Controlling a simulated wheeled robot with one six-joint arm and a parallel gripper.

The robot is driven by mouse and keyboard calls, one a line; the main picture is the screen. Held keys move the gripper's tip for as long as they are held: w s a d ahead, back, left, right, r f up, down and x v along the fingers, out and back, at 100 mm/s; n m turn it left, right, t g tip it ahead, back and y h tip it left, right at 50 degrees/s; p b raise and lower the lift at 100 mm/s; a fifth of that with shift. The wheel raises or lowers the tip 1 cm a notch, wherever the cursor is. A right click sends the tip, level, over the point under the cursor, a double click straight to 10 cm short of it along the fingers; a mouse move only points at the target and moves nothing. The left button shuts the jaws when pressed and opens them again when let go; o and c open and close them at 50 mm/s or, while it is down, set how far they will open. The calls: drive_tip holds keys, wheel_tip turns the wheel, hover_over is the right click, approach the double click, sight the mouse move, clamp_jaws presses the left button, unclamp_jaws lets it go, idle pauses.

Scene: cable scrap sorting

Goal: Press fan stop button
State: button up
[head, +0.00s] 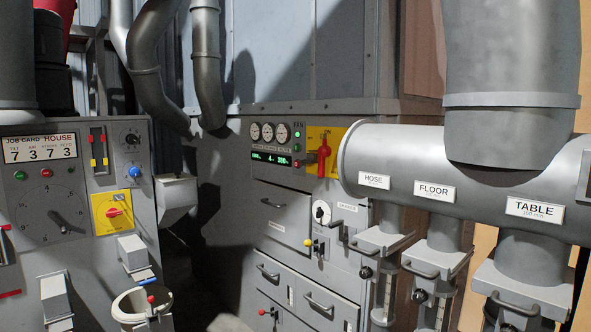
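The fan controls are on the upper front of the grey cabinet in the middle of the head view. Under a small "FAN" label (298,124) sits a lit green button (297,134). Below it is a darker button (296,147), and below that a small red button (297,163). No lettering on these buttons can be read, so I cannot tell from print which is stop. A green-lit display (272,158) and several round gauges (268,132) are just left of them. My gripper is not in view.
A red lever (323,154) on a yellow plate stands close right of the buttons. A large grey duct (460,165) labelled HOSE, FLOOR and TABLE juts out at right. A left panel (90,195) carries a yellow-plated red knob (113,212). A dark gap separates the cabinets.

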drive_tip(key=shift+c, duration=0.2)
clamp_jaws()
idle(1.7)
